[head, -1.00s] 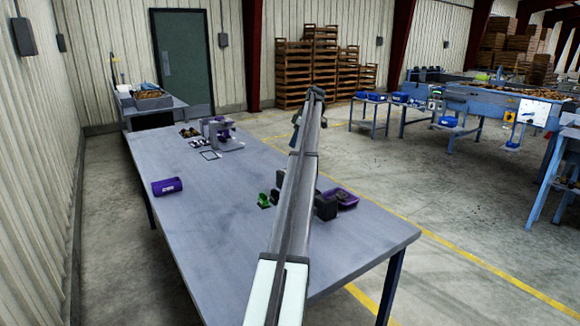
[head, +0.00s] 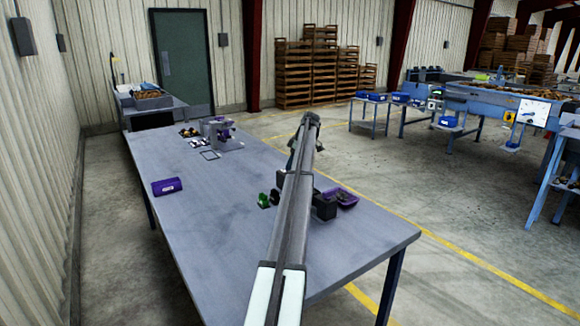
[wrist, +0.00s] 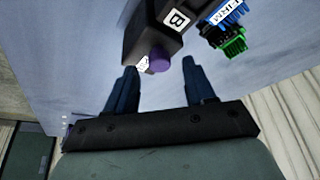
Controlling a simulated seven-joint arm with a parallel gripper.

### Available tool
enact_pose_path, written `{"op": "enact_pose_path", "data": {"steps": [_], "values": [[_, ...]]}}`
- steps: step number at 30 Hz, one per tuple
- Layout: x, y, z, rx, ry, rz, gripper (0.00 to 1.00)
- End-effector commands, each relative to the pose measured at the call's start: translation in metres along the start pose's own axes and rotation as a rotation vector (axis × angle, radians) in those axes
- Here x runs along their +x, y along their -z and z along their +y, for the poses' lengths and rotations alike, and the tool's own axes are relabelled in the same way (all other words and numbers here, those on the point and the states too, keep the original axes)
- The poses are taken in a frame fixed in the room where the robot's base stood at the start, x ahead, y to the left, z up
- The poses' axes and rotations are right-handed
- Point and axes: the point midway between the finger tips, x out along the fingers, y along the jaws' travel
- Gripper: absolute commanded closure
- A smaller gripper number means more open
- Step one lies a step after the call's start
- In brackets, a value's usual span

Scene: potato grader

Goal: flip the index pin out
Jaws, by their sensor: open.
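In the wrist view a black block (wrist: 152,32) bears a white label with the letter B. A purple round knob (wrist: 159,60) sticks out of its near end; it may be the index pin, but I cannot tell for sure. My gripper (wrist: 159,69) is open, its two dark fingers pointing toward the block. The knob shows between the fingertips in the picture; I see no contact and cannot judge the depth gap. In the head view a black block (head: 325,207) stands right of my arm, and my arm hides part of that area.
Next to the block are a blue piece with a white label (wrist: 226,14) and a green piece (wrist: 234,46). On the grey table (head: 215,250) are a purple case (head: 167,187), a purple tray (head: 345,197) and a grey-purple device (head: 222,134). The table's left front is clear.

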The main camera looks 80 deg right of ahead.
Motion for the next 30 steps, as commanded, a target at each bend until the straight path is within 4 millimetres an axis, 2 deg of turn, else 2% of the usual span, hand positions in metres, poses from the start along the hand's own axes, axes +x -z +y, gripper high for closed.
{"op": "enact_pose_path", "data": {"steps": [6,17,30], "values": [[0.016,0.000,0.000,0.000,-0.001,0.000,0.46],[0.019,0.000,0.000,0.000,-0.001,0.000,0.46],[0.019,0.000,0.000,0.000,0.000,0.000,0.88]]}}
